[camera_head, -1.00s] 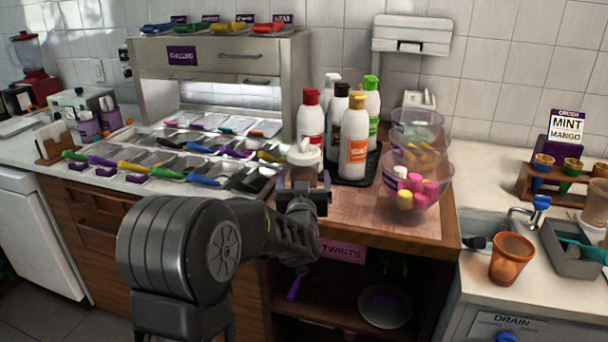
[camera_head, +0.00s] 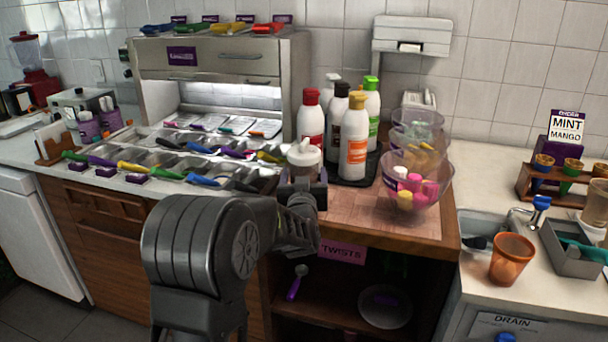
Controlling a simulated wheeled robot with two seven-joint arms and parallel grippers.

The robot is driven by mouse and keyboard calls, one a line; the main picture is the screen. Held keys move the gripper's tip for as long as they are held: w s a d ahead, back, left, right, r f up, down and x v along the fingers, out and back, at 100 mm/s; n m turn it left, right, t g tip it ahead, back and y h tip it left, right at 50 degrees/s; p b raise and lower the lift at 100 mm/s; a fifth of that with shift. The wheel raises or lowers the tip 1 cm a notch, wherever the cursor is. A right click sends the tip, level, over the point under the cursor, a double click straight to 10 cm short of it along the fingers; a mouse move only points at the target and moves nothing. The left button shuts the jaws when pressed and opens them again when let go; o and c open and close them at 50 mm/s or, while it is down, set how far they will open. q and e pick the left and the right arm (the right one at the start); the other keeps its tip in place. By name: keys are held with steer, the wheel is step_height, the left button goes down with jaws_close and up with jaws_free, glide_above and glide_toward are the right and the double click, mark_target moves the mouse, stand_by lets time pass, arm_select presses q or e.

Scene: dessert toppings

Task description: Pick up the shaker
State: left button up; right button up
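The shaker (camera_head: 304,155) has a white lid and a clear body. It stands upright at the left end of the wooden board, just right of the topping bins. My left gripper (camera_head: 304,174) is at the shaker's near side, around the height of its lower body. The gripper and wrist hide the shaker's lower part. The fingertips are too small and dark to tell whether they touch it or have closed. My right gripper is not in view.
Several sauce bottles (camera_head: 353,138) stand close behind and right of the shaker. Clear bowls (camera_head: 440,190) with colourful pieces sit further right. Topping bins with coloured handles (camera_head: 205,180) lie to the left. The board's front middle (camera_head: 355,215) is bare.

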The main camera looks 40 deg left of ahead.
mark_target(304, 140)
arm_select(q)
steer(key=c, duration=1.4)
steer(key=shift+c, duration=0.2)
steer(key=shift+r, duration=0.15)
step_height(304, 140, up, 10)
steer(key=shift+f+p, duration=0.1)
steer(key=shift+p, duration=1.15)
